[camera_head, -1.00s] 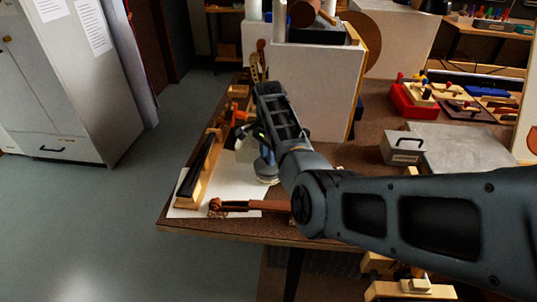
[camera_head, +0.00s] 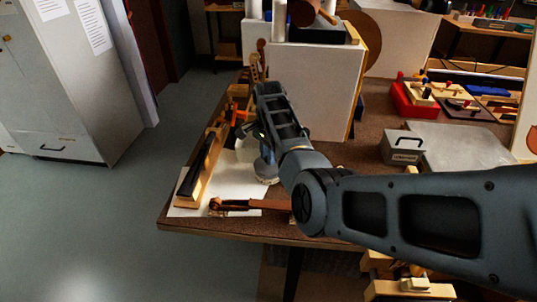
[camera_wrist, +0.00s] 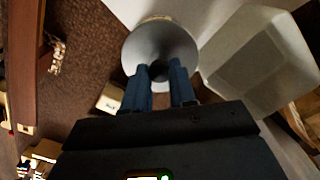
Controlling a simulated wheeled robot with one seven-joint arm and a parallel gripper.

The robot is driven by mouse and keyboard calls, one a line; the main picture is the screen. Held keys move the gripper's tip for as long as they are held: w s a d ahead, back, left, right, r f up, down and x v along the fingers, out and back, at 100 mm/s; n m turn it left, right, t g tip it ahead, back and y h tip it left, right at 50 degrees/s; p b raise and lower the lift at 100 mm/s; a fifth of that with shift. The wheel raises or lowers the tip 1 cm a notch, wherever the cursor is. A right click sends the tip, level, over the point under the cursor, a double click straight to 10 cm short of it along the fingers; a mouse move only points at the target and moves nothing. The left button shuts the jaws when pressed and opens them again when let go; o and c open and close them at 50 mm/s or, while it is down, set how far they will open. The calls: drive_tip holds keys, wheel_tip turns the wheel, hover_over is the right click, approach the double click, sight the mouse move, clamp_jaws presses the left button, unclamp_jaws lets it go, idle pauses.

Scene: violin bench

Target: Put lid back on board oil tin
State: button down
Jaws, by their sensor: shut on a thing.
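My gripper (camera_wrist: 165,88) points down over the near left part of the bench, with its two blue fingers close together. They are shut on a round grey piece (camera_wrist: 143,47) that widens away from the fingertips and looks like a lid. It also shows in the head view as a small round shape with a cream rim (camera_head: 268,181), low over or on the white sheet; I cannot tell which. A pale, rounded-corner container (camera_wrist: 262,62) is beside it in the wrist view, apart from the fingers. In the head view my wrist partly hides this area. I cannot identify the oil tin for certain.
A violin neck (camera_head: 236,204) lies along the front edge. A dark bar on a wooden holder (camera_head: 199,170) is at left. A white panel (camera_head: 315,92) stands behind. A grey box with a handle (camera_head: 403,148) and red tray (camera_head: 413,102) are at right.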

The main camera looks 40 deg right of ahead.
drive_tip(key=c, duration=0.8)
unclamp_jaws()
drive_tip(key=shift+c, duration=0.2)
drive_tip(key=shift+o, duration=0.3)
drive_tip(key=o, duration=0.4)
drive_tip(key=shift+r, duration=0.2)
drive_tip(key=shift+r+p, duration=1.75)
drive_tip(key=shift+r, duration=1.6)
drive_tip(key=shift+c, duration=0.4)
clamp_jaws()
